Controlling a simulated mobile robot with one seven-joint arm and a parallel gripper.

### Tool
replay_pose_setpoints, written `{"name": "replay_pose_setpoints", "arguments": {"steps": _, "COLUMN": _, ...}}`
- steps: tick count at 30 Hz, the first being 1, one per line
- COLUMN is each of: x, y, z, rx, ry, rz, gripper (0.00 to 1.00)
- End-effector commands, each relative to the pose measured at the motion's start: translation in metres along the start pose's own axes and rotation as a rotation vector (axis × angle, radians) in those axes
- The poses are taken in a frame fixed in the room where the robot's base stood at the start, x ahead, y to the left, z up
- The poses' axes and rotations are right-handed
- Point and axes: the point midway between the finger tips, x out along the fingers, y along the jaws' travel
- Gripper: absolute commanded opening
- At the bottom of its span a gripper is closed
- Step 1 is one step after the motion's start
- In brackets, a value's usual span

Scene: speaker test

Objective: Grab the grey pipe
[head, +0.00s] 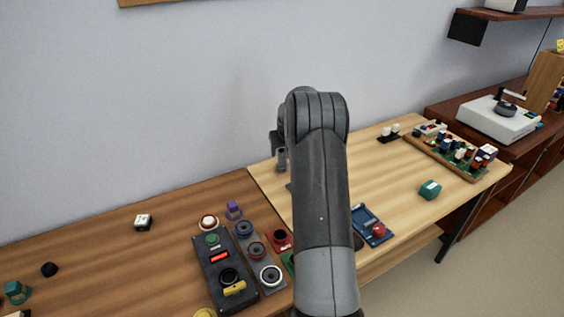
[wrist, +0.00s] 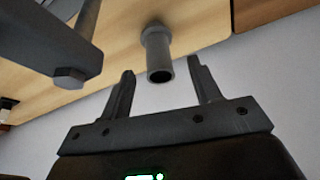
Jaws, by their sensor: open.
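The grey pipe (wrist: 158,56) is a short hollow cylinder with a wider collar at one end and a dark open end facing the wrist camera. It stands against the light wooden table top. My gripper (wrist: 161,68) is open, one finger on each side of the pipe's open end. Gaps show between the pipe and both fingers, and nothing is held. In the head view, a small grey upright cylinder (head: 281,160), seemingly the pipe, shows at the left of my arm. My arm hides much of that area, and the fingers cannot be made out there.
A grey bar with a bolt head (wrist: 69,77) is close to the left finger in the wrist view. A dark control box (head: 222,268) with buttons is on the brown table at left.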

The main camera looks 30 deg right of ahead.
Motion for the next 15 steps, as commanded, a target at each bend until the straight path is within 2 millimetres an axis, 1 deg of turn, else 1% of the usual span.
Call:
{"name": "replay_pose_setpoints", "arguments": {"steps": 1, "x": 0.008, "y": 0.0, "z": 0.0, "rx": 0.0, "ry": 0.0, "rz": 0.0, "gripper": 0.57}}
{"name": "replay_pose_setpoints", "arguments": {"steps": 3, "x": 0.016, "y": 0.0, "z": 0.0, "rx": 0.0, "ry": 0.0, "rz": 0.0, "gripper": 0.57}}
{"name": "replay_pose_setpoints", "arguments": {"steps": 10, "x": 0.031, "y": 0.001, "z": -0.001, "rx": 0.0, "ry": 0.0, "rz": 0.0, "gripper": 0.57}}
{"name": "replay_pose_setpoints", "arguments": {"steps": 15, "x": 0.053, "y": 0.004, "z": -0.004, "rx": 0.0, "ry": 0.0, "rz": 0.0, "gripper": 0.57}}
